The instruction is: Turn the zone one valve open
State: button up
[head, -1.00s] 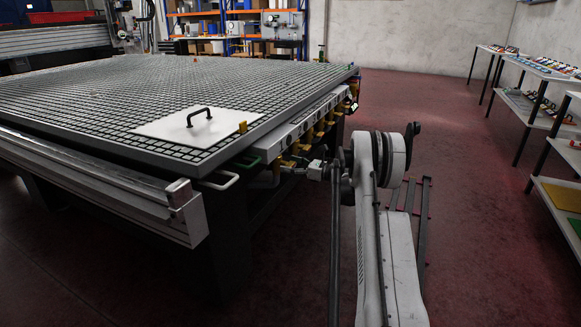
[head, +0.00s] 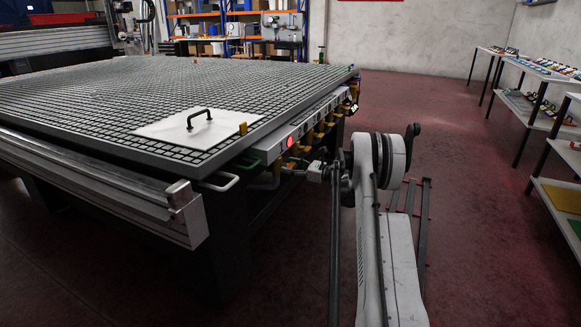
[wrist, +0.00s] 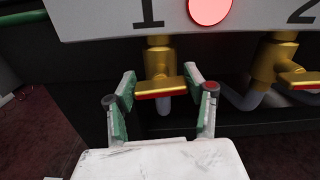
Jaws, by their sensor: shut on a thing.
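The zone one valve (wrist: 160,62) is a brass valve under the white panel (wrist: 100,18) marked "1". Its brass handle (wrist: 160,87), with a red edge, lies crosswise to the pipe, nearly level. My gripper (wrist: 161,82) is shut on this handle, one green-padded finger at each end of it. A round indicator (wrist: 209,10) to the right of the "1" glows red, and this red light also shows in the head view (head: 290,141). In the head view my gripper (head: 316,172) is at the near end of the valve row, small and partly hidden.
More yellow valves (head: 319,133) run along the table edge. A green handle (head: 246,164) sticks out near the corner. The floor (head: 440,120) to the right is clear up to the shelves.

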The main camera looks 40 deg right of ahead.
jog(key=n, duration=0.4)
jog(key=shift+a, duration=0.1)
jog(key=n, duration=0.4)
jog(key=shift+f+n, duration=0.1)
jog(key=shift+n, duration=0.3)
jog(key=n, duration=0.4)
jog(key=shift+s+a+f+n, duration=0.1)
jog(key=shift+n, duration=1.8)
jog(key=o, duration=1.2)
jog(key=shift+c, duration=0.2)
